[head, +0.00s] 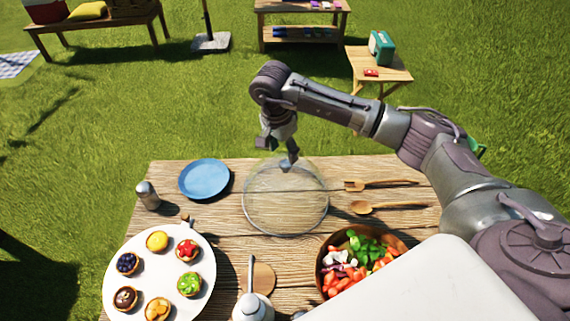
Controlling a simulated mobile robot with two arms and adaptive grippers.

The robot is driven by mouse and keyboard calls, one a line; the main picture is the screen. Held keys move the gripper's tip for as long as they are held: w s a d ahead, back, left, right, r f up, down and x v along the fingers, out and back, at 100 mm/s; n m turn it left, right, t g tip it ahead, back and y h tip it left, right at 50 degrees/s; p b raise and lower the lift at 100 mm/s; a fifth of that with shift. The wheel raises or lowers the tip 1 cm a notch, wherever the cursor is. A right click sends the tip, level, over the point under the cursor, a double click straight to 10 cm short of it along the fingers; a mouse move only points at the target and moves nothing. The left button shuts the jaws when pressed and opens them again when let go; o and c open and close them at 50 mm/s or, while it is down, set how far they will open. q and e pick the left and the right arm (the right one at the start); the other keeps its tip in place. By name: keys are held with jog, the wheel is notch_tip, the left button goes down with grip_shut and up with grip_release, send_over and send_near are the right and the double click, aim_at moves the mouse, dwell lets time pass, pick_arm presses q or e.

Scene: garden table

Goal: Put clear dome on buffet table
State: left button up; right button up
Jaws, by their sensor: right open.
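The clear dome (285,208) is a round see-through cover on the wooden buffet table (228,238), near its far edge in the middle. The table's planks show through it. My right gripper (275,155) is open and points down at the dome's far edge; one finger overlaps the dome's top in the picture. I cannot tell whether it touches the dome. My left gripper is not in view.
A blue plate (204,179) and a shaker (148,195) stand left of the dome. Wooden utensils (385,207) lie right of it. A white platter of tarts (190,255), a salad bowl (326,243) and a metal pot (252,305) are nearer.

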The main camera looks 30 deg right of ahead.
jog(key=shift+s+a+r+b, duration=0.15)
jog(key=shift+r+b, duration=0.1)
jog(key=shift+r, duration=0.65)
jog(key=shift+w+a+r+b, duration=0.1)
jog(key=shift+r+b, duration=0.1)
jog(key=shift+r, duration=0.7)
jog(key=shift+s+a+r+b, duration=0.15)
jog(key=shift+r+b, duration=0.1)
jog(key=shift+r, duration=0.65)
